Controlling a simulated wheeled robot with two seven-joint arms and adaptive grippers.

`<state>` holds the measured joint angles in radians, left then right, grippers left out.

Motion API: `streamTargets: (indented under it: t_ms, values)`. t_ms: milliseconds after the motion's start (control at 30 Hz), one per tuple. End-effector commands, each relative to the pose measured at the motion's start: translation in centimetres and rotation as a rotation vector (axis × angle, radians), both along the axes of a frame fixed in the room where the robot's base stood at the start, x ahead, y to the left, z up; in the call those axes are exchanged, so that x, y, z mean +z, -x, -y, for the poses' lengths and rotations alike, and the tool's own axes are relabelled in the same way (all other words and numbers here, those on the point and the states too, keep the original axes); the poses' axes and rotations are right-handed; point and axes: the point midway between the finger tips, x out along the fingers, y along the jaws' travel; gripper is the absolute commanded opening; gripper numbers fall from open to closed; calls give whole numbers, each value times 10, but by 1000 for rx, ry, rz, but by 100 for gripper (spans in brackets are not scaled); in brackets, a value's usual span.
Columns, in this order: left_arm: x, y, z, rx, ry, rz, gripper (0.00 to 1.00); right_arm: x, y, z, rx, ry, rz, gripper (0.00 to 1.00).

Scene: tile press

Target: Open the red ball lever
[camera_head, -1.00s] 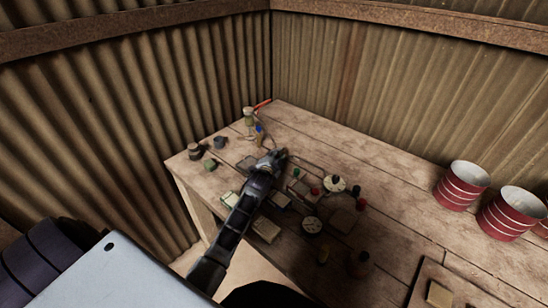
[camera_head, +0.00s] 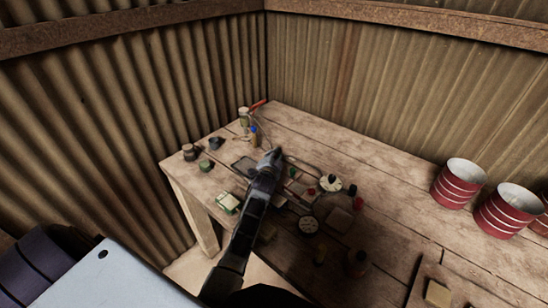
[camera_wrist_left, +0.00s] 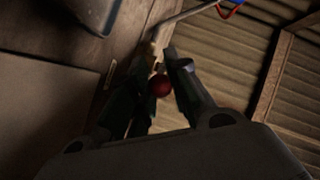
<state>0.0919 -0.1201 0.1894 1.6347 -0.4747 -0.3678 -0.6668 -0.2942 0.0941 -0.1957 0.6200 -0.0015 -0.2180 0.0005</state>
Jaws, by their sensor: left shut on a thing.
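A dark red ball (camera_wrist_left: 159,86) shows in the left wrist view, between the two dark fingers of my left gripper (camera_wrist_left: 165,70). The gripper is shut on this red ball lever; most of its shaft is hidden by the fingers. In the head view, my left gripper (camera_head: 274,156) reaches over the middle of the wooden table, among small knobs and gauges. The ball in its grip is hidden there. My right gripper is in neither view.
On the wooden table (camera_head: 400,208) are a round white dial (camera_head: 330,182), a second gauge (camera_head: 308,225), a green-white block (camera_head: 227,203) and small jars at the left corner. Two red striped cups (camera_head: 458,184) stand at right. Corrugated walls close the back and left. Free tabletop lies behind the dials.

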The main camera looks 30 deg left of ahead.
Motion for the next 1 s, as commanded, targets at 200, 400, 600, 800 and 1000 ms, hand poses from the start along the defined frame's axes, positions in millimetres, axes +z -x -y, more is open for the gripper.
streamTargets:
  t_ms: [200,400,600,800,1000]
  values:
    - [-1,0,-1,0,0,-1,30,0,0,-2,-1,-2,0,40]
    - [-1,0,0,0,0,-1,30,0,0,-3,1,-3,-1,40]
    - [-1,3,1,0,0,-1,30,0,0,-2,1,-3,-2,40]
    - [1,12,4,0,1,-2,30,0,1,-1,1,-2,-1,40]
    - [5,27,9,-1,0,-1,30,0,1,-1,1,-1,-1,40]
